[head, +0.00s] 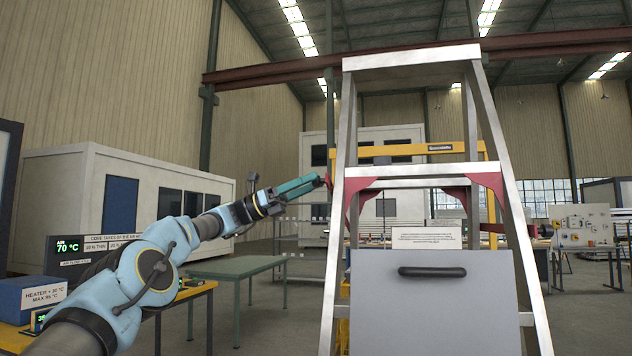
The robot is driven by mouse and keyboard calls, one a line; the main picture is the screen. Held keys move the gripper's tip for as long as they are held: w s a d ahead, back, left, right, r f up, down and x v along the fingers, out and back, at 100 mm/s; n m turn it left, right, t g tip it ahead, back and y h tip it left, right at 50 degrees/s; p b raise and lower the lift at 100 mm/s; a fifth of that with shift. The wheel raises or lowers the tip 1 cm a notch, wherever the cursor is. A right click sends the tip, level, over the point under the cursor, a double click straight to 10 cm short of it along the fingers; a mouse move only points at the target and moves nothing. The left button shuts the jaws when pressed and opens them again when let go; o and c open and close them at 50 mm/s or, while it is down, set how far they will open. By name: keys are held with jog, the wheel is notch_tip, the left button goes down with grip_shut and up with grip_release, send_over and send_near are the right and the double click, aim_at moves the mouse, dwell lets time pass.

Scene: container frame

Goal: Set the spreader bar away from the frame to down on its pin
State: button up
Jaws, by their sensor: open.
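An aluminium stepladder (527,275) stands upright in front of me, with red brackets (484,181) under one step. A yellow frame (489,153) with a dark label stands behind its front rails. A small red part (329,180) shows at the outer side of the left rail, by my fingertips. I cannot tell if it is the spreader bar; no bar or pin can be made out clearly. My gripper (318,181) has teal fingers and is open. It reaches from the left to beside the left rail. Whether it touches the red part cannot be told.
A grey panel (435,310) with a black handle fills the ladder's lower front, below a small notice (426,238). A green table (237,266) stands left, behind my arm. A blue heater box (30,298) is at the lower left. Open floor lies between.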

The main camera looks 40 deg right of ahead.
jog(key=shift+x, duration=0.95)
jog(key=shift+c, duration=0.2)
grip_shut()
jog(key=shift+f, duration=0.15)
dwell(0.5)
